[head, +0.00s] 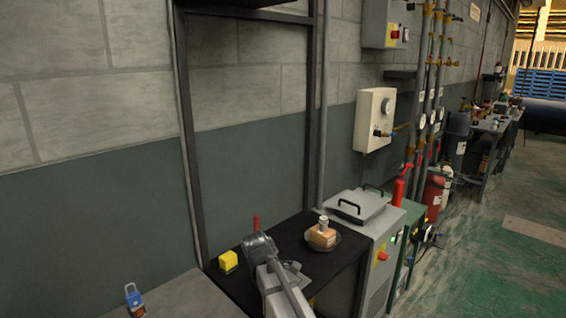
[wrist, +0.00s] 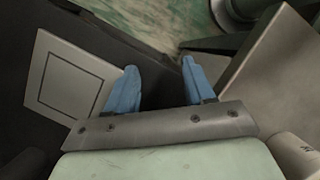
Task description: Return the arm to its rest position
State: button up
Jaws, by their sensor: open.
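In the wrist view my gripper (wrist: 158,66) has two blue fingers spread apart, with nothing between them. Dark surface lies beneath them, beside a pale square plate (wrist: 70,85) with a dark outline. In the head view my grey arm (head: 283,290) reaches in from the bottom over the black bench (head: 222,284). The fingers cannot be made out in that view. An orange-brown block with a pale-capped top (head: 321,237) stands on a round dark dish, right of my arm and apart from it. A yellow block (head: 228,261) sits to the left.
A blue padlock-like item (head: 134,300) is on the grey surface at lower left. A red upright piece (head: 256,222) shows behind my arm. Dark frame posts (head: 190,150) rise around the bench. A grey cabinet with a handled lid (head: 358,205) stands at right.

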jog(key=s+d+f+m+g, duration=0.1)
jog(key=s+d+f+m, duration=0.3)
jog(key=d, duration=0.8)
jog(key=s+d+f+m+g, duration=0.15)
jog(key=s+f, duration=0.25)
jog(key=f, duration=0.4)
jog(key=s+d+f+m, duration=0.1)
jog(key=s+d+f, duration=0.1)
jog(key=s+f, duration=0.5)
jog(key=s+d+f+m+g+y, duration=0.2)
jog(key=s+f+m, duration=0.8)
jog(key=s+f, duration=1.3)
jog(key=shift+s+f+g+y, duration=0.15)
jog(key=shift+s+g+y, duration=0.5)
jog(key=shift+y, duration=0.35)
jog(key=shift+d, duration=0.1)
